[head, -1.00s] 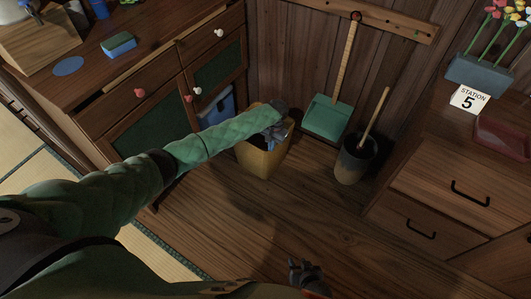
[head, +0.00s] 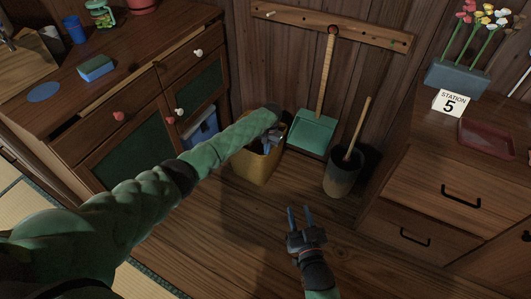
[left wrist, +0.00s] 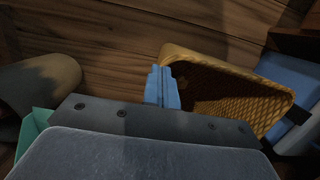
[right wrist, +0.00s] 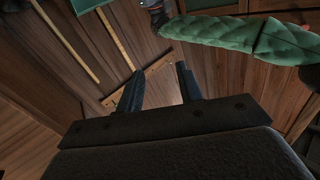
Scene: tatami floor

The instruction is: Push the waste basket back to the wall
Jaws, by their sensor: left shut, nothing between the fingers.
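The waste basket (head: 256,168) is a tan woven bin standing upright on the wood floor near the back wall, between the left cabinet and the dustpan. My left gripper (head: 270,138) is over the basket's mouth area, mostly hidden by its own wrist. In the left wrist view its blue fingers (left wrist: 162,88) are together and empty, overlapping the rim of the basket (left wrist: 240,88); I cannot tell whether they touch it. My right gripper (head: 297,219) is open and empty above the floor, in front of the dark pail. Its parted fingers also show in the right wrist view (right wrist: 160,86).
A green dustpan (head: 312,134) hangs or leans at the back wall. A dark pail (head: 341,178) with a wooden handle stands right of the basket. A drawer unit (head: 440,195) is at right. Front floor is clear.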

